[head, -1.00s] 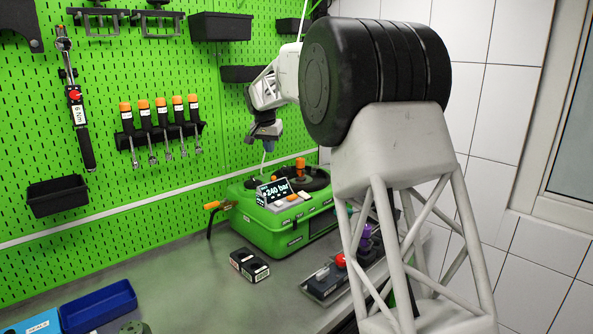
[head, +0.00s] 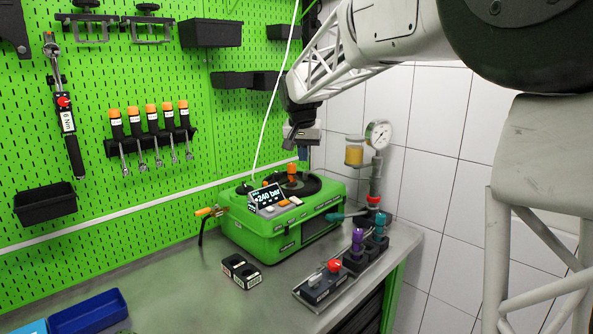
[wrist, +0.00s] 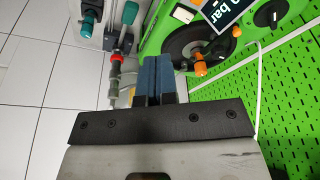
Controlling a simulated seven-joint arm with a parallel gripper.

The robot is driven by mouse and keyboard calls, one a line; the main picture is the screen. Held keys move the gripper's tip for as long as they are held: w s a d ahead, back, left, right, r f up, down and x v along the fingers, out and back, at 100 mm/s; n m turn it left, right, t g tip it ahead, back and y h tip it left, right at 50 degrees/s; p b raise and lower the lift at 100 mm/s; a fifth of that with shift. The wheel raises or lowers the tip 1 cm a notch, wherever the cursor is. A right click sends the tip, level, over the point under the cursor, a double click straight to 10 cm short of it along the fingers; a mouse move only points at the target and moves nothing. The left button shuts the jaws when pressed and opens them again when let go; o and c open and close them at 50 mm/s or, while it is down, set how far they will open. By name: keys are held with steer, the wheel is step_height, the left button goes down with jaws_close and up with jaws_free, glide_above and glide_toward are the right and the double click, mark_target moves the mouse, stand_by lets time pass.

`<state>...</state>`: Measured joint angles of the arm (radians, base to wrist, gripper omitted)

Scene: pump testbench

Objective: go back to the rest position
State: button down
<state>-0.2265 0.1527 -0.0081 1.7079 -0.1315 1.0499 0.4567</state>
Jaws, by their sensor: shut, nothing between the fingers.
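My gripper (head: 302,150) hangs above the back right part of the green pump testbench (head: 285,240), clear of it. In the wrist view the two blue fingers of my gripper (wrist: 155,62) lie side by side, shut with nothing between them. The testbench has a lit display (head: 267,196) reading about 240 bar, a black round top and an orange knob (head: 291,172). In the wrist view that orange knob (wrist: 200,68) is to the right of the fingers and apart from them.
A pressure gauge (head: 378,134) on an upright pipe stands behind right of the testbench. Valve blocks with a red knob (head: 334,266) and a purple knob (head: 357,240) sit at the bench's right edge. A black box (head: 241,270) lies in front. A white cable (head: 268,105) hangs nearby.

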steer(key=s+d, duration=0.7)
steer(key=s, duration=0.6)
steer(key=s+d+f, duration=0.3)
steer(key=s+f, duration=0.2)
steer(key=s, duration=0.7)
steer(key=s+d+f+n, duration=0.1)
steer(key=s+d+f, duration=0.2)
steer(key=s, duration=0.9)
steer(key=s+d+f, duration=0.3)
steer(key=s+f, duration=0.4)
steer(key=s, duration=0.5)
steer(key=shift+s+d+n, duration=0.15)
steer(key=shift+d+n, duration=0.1)
steer(key=shift+n, duration=0.15)
